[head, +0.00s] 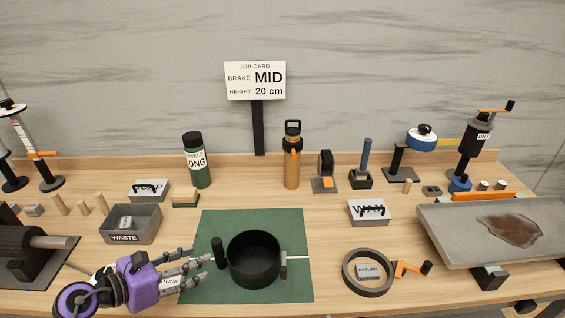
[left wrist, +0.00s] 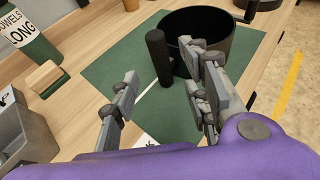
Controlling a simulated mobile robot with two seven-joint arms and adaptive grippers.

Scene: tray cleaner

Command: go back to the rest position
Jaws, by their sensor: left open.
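I cannot tell whether a finger touches the post or pot. The gripper's purple body (head: 143,281) is low over the table's front. My right gripper is not in view.
A grey waste bin (head: 130,225) stands behind my left gripper. A dark ring (head: 368,273) lies right of the mat. A stained grey tray (head: 500,232) is at the right. Bottles, stands and a job card sign (head: 255,80) line the back. Bare table shows right of the mat.

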